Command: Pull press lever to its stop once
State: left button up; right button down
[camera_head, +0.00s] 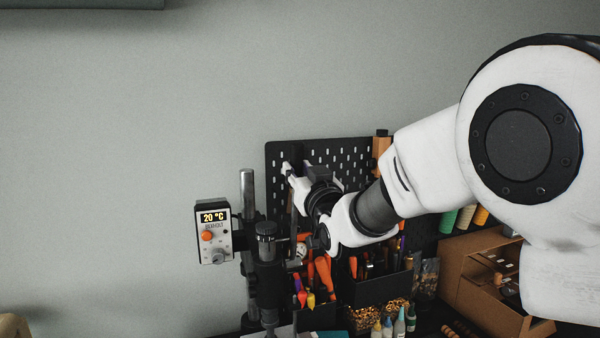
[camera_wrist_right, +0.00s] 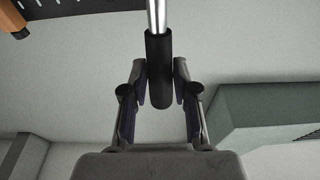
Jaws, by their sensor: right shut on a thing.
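The stamping press (camera_head: 268,270) stands at the lower middle of the head view, with a bright metal column and a black body. Its lever (camera_wrist_right: 159,60) shows in the right wrist view as a shiny metal rod with a black grip. My right gripper (camera_wrist_right: 162,78) has its two fingers on either side of the black grip and is shut on it. In the head view my right gripper (camera_head: 289,174) is raised beside the press, in front of the pegboard, and the lever is hard to make out there. My left gripper is not in view.
A control box (camera_head: 213,232) reading 20 °C is at the press's left. A black pegboard (camera_head: 345,155) stands behind. Tools, small bottles and a brown cardboard organizer (camera_head: 470,270) crowd the right, below my arm. The wall area at left is clear.

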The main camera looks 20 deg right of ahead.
jog(key=w+p, duration=0.1)
jog(key=w, duration=0.6)
jog(key=shift+w+f+p, duration=0.25)
jog(key=shift+w+p, duration=0.05)
jog(key=shift+a, duration=0.1)
jog(key=shift+w, duration=0.25)
jog(key=c, duration=1.2)
grip_release()
jog(key=shift+w+f, duration=0.1)
jog(key=shift+o, duration=0.7)
jog(key=shift+w+f, duration=0.15)
jog(key=shift+w, duration=0.15)
jog(key=o, duration=0.6)
jog(key=shift+c, duration=0.2)
jog(key=shift+s, duration=0.2)
